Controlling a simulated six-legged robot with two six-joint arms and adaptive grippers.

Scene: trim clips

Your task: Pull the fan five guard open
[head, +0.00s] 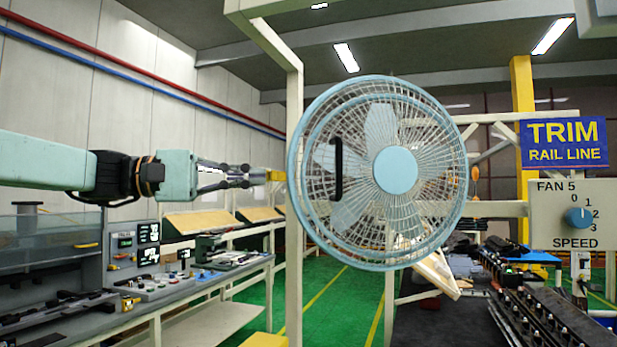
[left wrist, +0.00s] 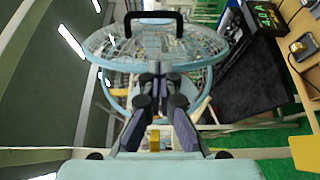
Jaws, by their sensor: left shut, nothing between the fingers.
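The fan guard (head: 448,105) is a round light-blue wire cage with a pale blue hub, upright on a cream frame. Its black upright handle (head: 338,170) stands on the left part of the guard. The guard (left wrist: 100,45) and handle (left wrist: 153,15) also show in the left wrist view, beyond the fingertips. I cannot tell whether the guard is fully closed. My left gripper (head: 248,174) is left of the guard, shut and empty, pointing right, apart from the handle in the head view. It also shows in the left wrist view (left wrist: 157,68). My right gripper is not in view.
A cream post (head: 294,120) stands between my left gripper and the guard. A speed panel (head: 573,214) labelled FAN 5 is at right, its blue knob pointing near 0 or 1. A workbench (head: 205,290) lies below left; black rails (head: 530,310) lie lower right. Green floor shows between.

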